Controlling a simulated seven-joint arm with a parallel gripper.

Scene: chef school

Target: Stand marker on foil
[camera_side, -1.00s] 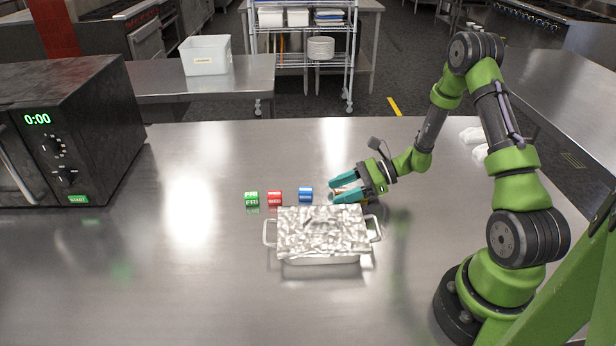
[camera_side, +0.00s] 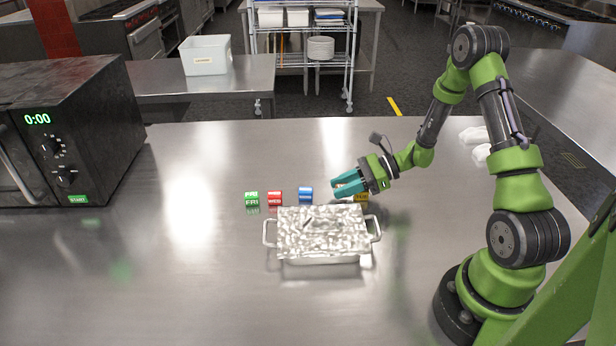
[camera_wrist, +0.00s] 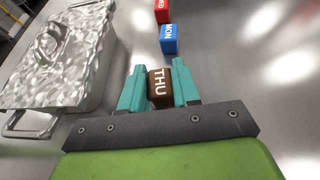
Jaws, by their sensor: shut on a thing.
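My gripper (camera_side: 347,184) is shut on a brown marker cube (camera_wrist: 160,88) lettered THU, between its teal fingers in the wrist view. In the side view the fingers mostly hide this cube, and the gripper is a little above the table, just behind the pan. The crumpled silver foil (camera_side: 322,228) covers the top of a rectangular pan (camera_side: 322,260) with side handles. The foil also shows at the left of the wrist view (camera_wrist: 62,55). No marker stands on the foil.
Green (camera_side: 251,199), red (camera_side: 275,198) and blue (camera_side: 306,194) marker cubes stand in a row behind the pan. A black microwave (camera_side: 70,130) stands at the left. The table (camera_side: 160,270) is clear at front left.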

